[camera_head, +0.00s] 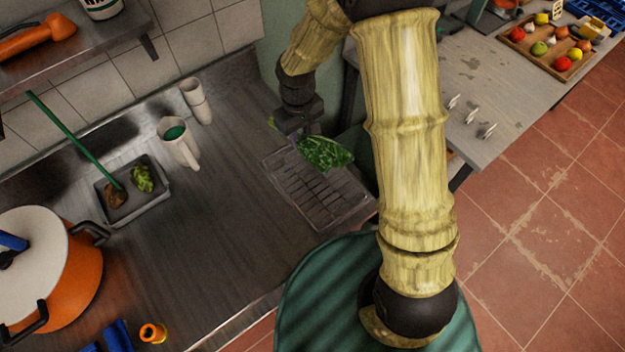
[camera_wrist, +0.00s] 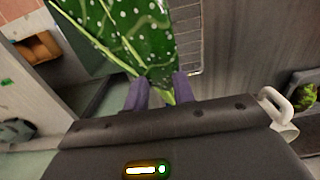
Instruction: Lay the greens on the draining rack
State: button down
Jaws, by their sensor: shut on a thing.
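The greens (camera_head: 325,153) are a dark green leafy bunch with pale speckles. My gripper (camera_head: 302,138) is shut on one end of them, and the leaves stick out to the right. In the head view they appear over the upper part of the draining rack (camera_head: 318,205), a grey slotted tray on the counter. I cannot tell whether they touch it. In the wrist view the greens (camera_wrist: 130,35) fill the space beyond my fingertips (camera_wrist: 158,92), with the stem end between them. Part of the rack (camera_wrist: 188,45) shows behind the leaf.
A white mug with green contents (camera_head: 178,140) and stacked cups (camera_head: 196,100) stand left of the rack. A grey tray (camera_head: 150,208) holds a green clump and a brown lump. An orange pot (camera_head: 75,275) stands at the lower left. The counter between tray and rack is clear.

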aim_at(301, 149)
jog(key=shift+f, duration=0.25)
jog(key=shift+f+p, duration=0.85)
jog(key=shift+f, duration=2)
jog(key=shift+f+p, duration=0.65)
jog(key=shift+f, duration=1.45)
jog(key=c, duration=1.2)
grip_release()
jog(key=shift+w, duration=0.1)
jog(key=shift+o, duration=0.2)
